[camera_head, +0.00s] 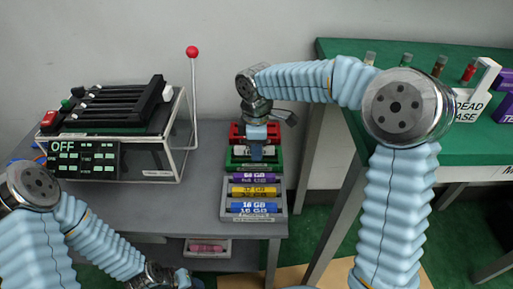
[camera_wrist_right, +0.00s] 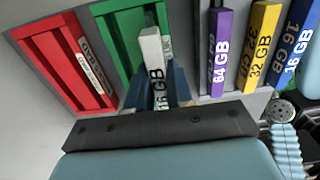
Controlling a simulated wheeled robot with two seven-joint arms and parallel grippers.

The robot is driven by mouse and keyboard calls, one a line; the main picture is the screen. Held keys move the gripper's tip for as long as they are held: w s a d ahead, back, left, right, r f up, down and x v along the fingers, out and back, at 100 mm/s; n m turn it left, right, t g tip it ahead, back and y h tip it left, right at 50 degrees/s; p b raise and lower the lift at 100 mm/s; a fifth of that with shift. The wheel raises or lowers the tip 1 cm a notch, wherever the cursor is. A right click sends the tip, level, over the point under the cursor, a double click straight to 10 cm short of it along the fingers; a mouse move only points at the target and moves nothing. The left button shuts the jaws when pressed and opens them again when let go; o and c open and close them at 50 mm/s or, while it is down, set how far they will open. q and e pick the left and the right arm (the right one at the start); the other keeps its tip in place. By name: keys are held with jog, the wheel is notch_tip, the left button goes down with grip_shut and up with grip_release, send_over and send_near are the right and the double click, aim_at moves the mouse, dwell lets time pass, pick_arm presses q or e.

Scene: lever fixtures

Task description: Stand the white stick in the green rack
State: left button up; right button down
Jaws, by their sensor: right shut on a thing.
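The white stick (camera_wrist_right: 154,60), marked 16 GB, stands out between the blue fingers of my right gripper (camera_wrist_right: 160,90) in the right wrist view. The gripper is shut on it. The green rack (camera_wrist_right: 117,45) lies behind the stick in that view, and the stick overlaps its slot. I cannot tell how deep the stick sits in the slot.
A red rack (camera_head: 236,132) stands just behind the green one. A grey rack (camera_head: 282,209) with purple, yellow and blue sticks stands in front. A lever box (camera_head: 160,160) with a red-knobbed lever (camera_head: 193,90) is at left. A green table (camera_head: 335,50) is at right.

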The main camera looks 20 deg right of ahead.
pick_arm(q)
jog(key=shift+r+p, duration=0.3)
jog(key=shift+r, duration=0.05)
dwell(0.7)
jog(key=shift+f+b, duration=0.8)
pick_arm(e)
jog(key=shift+s+f, duration=0.1)
jog(key=shift+f, duration=1.15)
jog(key=shift+f, duration=0.15)
pick_arm(q)
jog(key=shift+f, duration=0.1)
pick_arm(e)
jog(key=c, duration=0.9)
grip_release()
jog(key=shift+f, duration=0.1)
